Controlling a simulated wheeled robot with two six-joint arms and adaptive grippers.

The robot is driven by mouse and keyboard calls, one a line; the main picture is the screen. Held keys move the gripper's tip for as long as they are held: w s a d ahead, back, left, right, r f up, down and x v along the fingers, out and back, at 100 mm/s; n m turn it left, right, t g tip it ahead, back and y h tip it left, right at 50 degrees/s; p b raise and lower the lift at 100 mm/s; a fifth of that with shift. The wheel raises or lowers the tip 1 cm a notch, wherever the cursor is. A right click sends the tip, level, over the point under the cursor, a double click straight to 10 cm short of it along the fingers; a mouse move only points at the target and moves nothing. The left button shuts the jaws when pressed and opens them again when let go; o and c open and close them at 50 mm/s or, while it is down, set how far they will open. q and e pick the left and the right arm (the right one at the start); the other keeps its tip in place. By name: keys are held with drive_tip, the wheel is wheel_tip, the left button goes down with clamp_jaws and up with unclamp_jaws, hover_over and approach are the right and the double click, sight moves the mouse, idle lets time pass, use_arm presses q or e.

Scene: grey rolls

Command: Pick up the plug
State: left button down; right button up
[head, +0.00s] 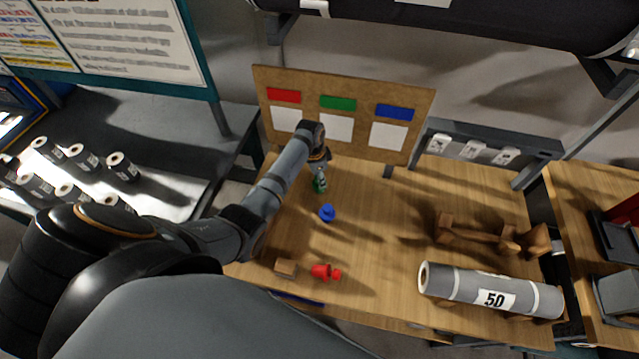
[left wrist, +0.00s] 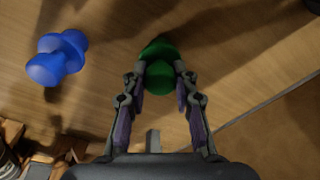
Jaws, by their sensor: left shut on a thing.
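The green plug (head: 320,185) is at the back of the wooden table, below my left gripper (head: 318,174). In the left wrist view the two fingers of my left gripper (left wrist: 163,72) are closed around the green plug (left wrist: 159,50), one on each side. The blue plug (head: 327,213) stands apart on the table in front of it, and it also shows at the left of the left wrist view (left wrist: 57,58). The red plug (head: 324,271) lies on its side near the front of the table. My right gripper is not in view.
A board (head: 345,90) with red, green and blue labels stands behind the plugs. A small wooden block (head: 286,268) lies left of the red plug. A grey roll marked 50 (head: 450,284) and a wooden holder (head: 480,236) occupy the right. The table's middle is clear.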

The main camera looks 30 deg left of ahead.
use_arm(q)
drive_tip(key=shift+w+r, duration=0.1)
drive_tip(key=shift+r, duration=0.4)
drive_tip(key=s+d+r, duration=0.9)
drive_tip(key=s+r, duration=0.1)
drive_tip(key=r, duration=0.1)
drive_tip(key=shift+s+d+r+b, duration=0.2)
drive_tip(key=shift+s+r+b, duration=0.1)
drive_tip(key=shift+r+b, duration=0.15)
